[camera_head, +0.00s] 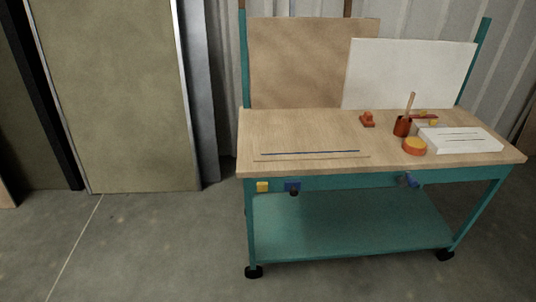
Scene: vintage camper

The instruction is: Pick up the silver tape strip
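I cannot make out a clearly silver tape strip. A long, thin, dark bluish strip (310,153) lies flat near the front left of the wooden bench top (300,130). A faint thin brownish line (300,158) runs along in front of it; I cannot tell whether it is a separate strip or a mark. A white flat box or pad (465,140) with dark thin lines on top lies on the right of the bench. Neither of my grippers is in view.
An orange-brown cup (402,126) with a stick, a round orange tub (414,146) and a small orange-red object (367,119) stand on the bench. A brown board (300,60) and a white board (408,75) stand behind. Floor (160,250) is clear in front.

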